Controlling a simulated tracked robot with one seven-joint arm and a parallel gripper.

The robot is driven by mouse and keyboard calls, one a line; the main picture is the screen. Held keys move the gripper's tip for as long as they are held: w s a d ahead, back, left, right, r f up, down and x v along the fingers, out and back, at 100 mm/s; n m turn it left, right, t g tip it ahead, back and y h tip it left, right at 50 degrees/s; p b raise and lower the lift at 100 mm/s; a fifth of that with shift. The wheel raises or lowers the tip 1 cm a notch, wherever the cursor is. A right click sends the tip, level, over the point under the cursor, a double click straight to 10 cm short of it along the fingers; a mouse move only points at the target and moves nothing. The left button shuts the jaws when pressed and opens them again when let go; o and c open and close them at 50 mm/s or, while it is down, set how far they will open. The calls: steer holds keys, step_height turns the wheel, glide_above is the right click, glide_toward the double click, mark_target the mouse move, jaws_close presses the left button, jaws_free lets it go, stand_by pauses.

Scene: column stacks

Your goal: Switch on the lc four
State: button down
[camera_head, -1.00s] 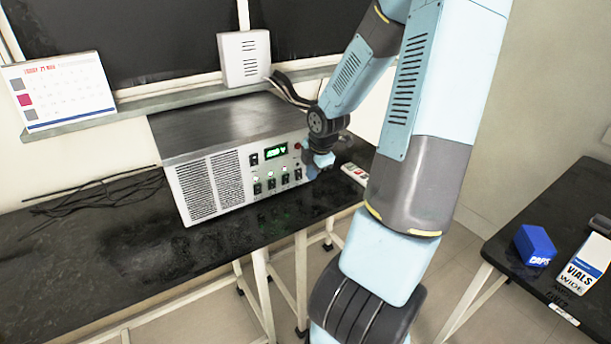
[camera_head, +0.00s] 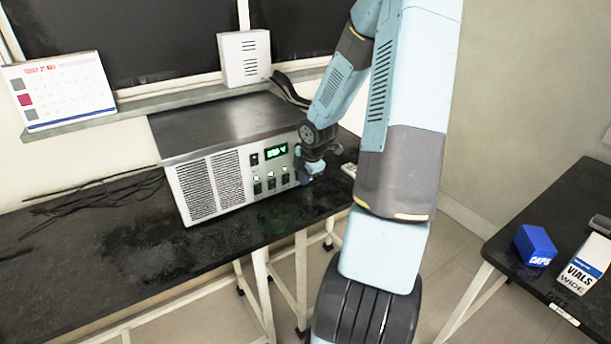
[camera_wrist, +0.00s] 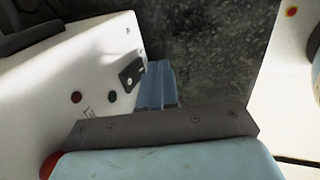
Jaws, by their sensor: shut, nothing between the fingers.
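A white-fronted power unit (camera_head: 216,187) with a dark top stands on the black bench. Its front has a lit green display (camera_head: 276,151), an upper switch (camera_head: 254,159), and a row of dark rocker switches, including a left one (camera_head: 257,187) and a third one (camera_head: 285,180). My gripper (camera_head: 309,173) is shut and empty at the panel's right end, hiding the rightmost switch there. In the wrist view my blue fingers (camera_wrist: 158,82) are beside a black rocker switch (camera_wrist: 132,73); I cannot tell whether they touch it. I cannot read a "four" label.
The black bench (camera_head: 120,240) is clear in front of the unit. Dark cables (camera_head: 90,195) lie at its left. A calendar (camera_head: 60,90) and a white box (camera_head: 244,58) are on the ledge behind. Another bench at right holds a blue box (camera_head: 535,246) and a vials box (camera_head: 583,268).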

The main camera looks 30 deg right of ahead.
steer(key=shift+w, duration=0.55)
steer(key=shift+f, duration=0.1)
